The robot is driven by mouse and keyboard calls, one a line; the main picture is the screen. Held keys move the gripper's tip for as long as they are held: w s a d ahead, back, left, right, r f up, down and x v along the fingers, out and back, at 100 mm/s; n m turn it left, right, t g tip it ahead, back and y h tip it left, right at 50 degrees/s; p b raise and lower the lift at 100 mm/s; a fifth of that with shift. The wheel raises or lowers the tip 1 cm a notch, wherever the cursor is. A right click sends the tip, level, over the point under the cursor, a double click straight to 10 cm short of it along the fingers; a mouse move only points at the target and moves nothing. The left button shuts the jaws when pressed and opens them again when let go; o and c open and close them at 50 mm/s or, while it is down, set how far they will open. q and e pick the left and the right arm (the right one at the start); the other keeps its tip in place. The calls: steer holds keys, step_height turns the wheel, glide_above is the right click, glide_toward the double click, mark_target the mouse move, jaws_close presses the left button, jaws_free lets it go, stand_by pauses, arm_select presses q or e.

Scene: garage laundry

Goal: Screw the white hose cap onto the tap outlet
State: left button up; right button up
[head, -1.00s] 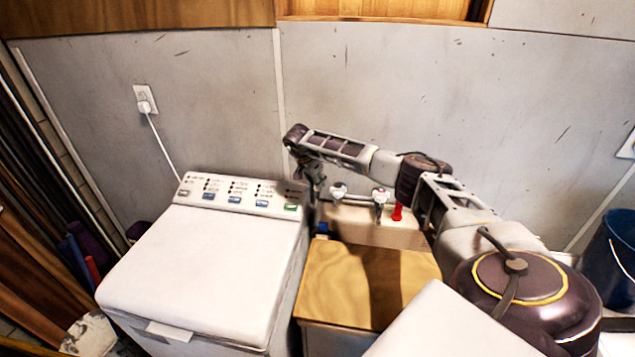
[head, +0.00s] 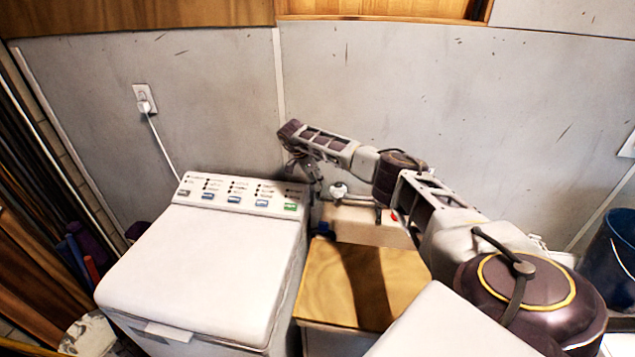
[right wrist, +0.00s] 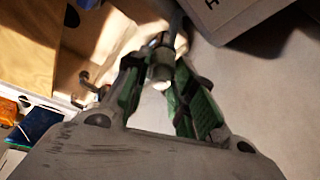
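My right arm reaches across the head view to the wall. Its gripper (head: 318,186) hangs down behind the washer's right rear corner, partly hidden and small. In the right wrist view the green-padded fingers (right wrist: 160,65) close in on both sides of a short pale cylinder, the white hose cap (right wrist: 160,72). The cap sits between the fingertips, and they appear to grip it. A grey metal pipe end, which looks like the tap outlet (right wrist: 174,22), lies just beyond the cap; whether they touch or are threaded is unclear. My left gripper is out of view.
A white washer (head: 205,265) stands left of a wooden-topped cabinet (head: 350,290). A tap knob (head: 338,190) shows beside my gripper, above a pale ledge (head: 365,228). A red part (head: 394,216) peeks out beneath my forearm. A blue bucket (head: 612,250) stands at the right.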

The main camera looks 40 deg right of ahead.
steer(key=o, duration=0.5)
steer(key=shift+r, duration=0.1)
steer(key=shift+v, duration=5.9)
steer(key=shift+w, duration=0.1)
steer(key=shift+s+d+r+b+x, duration=0.15)
steer(key=shift+d+x, duration=0.1)
steer(key=shift+x, duration=1.05)
steer(key=shift+s+d+r+b+x, duration=0.1)
steer(key=shift+d+x, duration=0.1)
steer(key=shift+x, duration=1.1)
steer(key=shift+s+d+r+b+x, duration=0.15)
steer(key=shift+d+x, duration=0.1)
steer(key=shift+x, duration=1.1)
